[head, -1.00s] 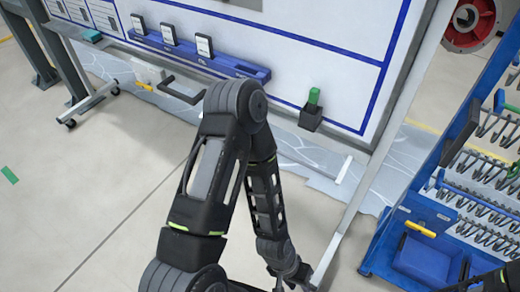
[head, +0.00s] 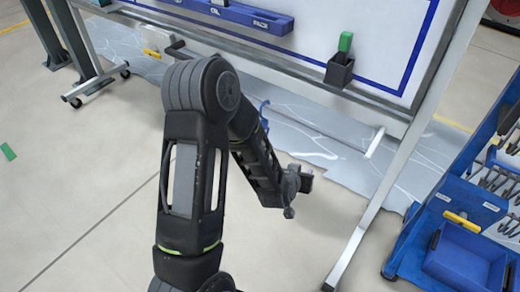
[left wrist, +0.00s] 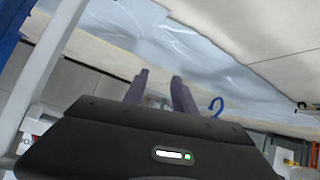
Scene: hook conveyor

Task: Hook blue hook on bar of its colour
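The blue hook (head: 264,110) shows as a small curved piece just past my left forearm in the head view, its lower part hidden by the arm. In the left wrist view the blue hook (left wrist: 216,106) is to the right of the fingers and apart from them. My left gripper (head: 303,180) is low in front of the whiteboard frame. In the left wrist view its fingers (left wrist: 161,80) stand apart with nothing between them. My right gripper is not in view. I cannot make out a blue bar.
A whiteboard frame (head: 300,84) with a pen cup (head: 340,69) and a blue rail (head: 225,12) stands ahead. A blue tool cart (head: 465,258) with bins is at the right. A grey-blue sheet (head: 310,135) lies on the floor.

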